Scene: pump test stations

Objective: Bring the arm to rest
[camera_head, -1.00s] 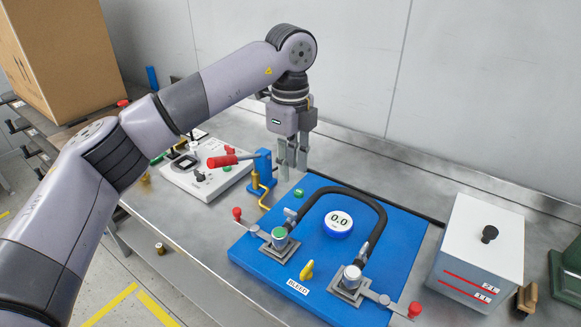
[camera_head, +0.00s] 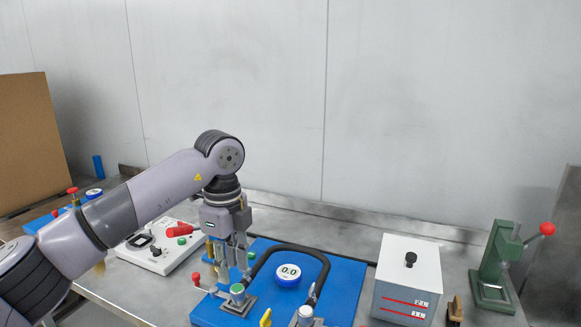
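My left arm comes in from the left, bent at a high joint. My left gripper (camera_head: 231,262) hangs from it, fingers pointing down, with a gap between them and nothing seen held. It hovers in front of the left back part of the blue test board (camera_head: 342,290). The board carries a round gauge (camera_head: 289,271) reading 0.0 and a black hose (camera_head: 314,256) arched between two fittings. The fingers partly hide the small hand pump behind them. My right gripper is not in view.
A white box with a black knob (camera_head: 408,279) stands right of the board, and a green press with a red-knobbed lever (camera_head: 495,265) further right. A white device (camera_head: 153,252) lies left of the gripper. A cardboard box (camera_head: 35,150) stands far left. The wall rises behind the bench.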

